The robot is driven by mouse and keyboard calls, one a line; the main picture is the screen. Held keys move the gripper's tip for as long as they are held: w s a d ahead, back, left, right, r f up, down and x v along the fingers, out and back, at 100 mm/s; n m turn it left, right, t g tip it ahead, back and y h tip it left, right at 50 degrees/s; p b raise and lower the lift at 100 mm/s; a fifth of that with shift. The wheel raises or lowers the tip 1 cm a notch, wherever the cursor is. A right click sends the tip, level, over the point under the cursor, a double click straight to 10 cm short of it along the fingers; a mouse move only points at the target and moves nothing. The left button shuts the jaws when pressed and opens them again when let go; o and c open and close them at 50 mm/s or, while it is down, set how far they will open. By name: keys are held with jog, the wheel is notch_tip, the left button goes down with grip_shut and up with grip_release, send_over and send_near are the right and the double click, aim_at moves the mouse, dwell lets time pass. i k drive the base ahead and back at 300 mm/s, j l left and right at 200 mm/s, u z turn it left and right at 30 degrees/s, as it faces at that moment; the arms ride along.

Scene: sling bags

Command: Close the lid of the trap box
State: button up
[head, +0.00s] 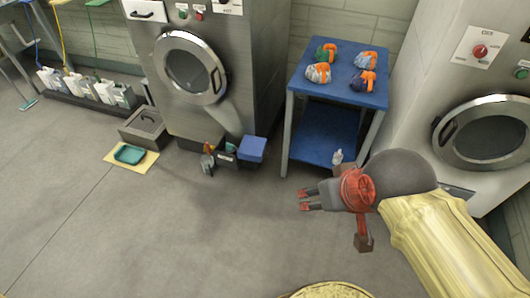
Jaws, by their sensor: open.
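A low grey metal box (146,127) sits on the floor at the left foot of the left machine.
A blue table (338,84) holds several sling bags (318,72). A dark caddy with a blue box (251,148) stands between it and the grey box. A green tray (129,154) lies on a yellow mat (145,165). The middle floor is clear.

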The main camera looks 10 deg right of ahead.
aim_at(252, 148)
jog(key=i+l+u, duration=0.25)
jog(key=i+l, duration=0.25)
jog(key=i+l+u, duration=0.25)
jog(key=i+l, duration=0.45)
jog(key=i+j+z, duration=0.15)
jog(key=i+z, duration=0.15)
jog(key=i, duration=0.2)
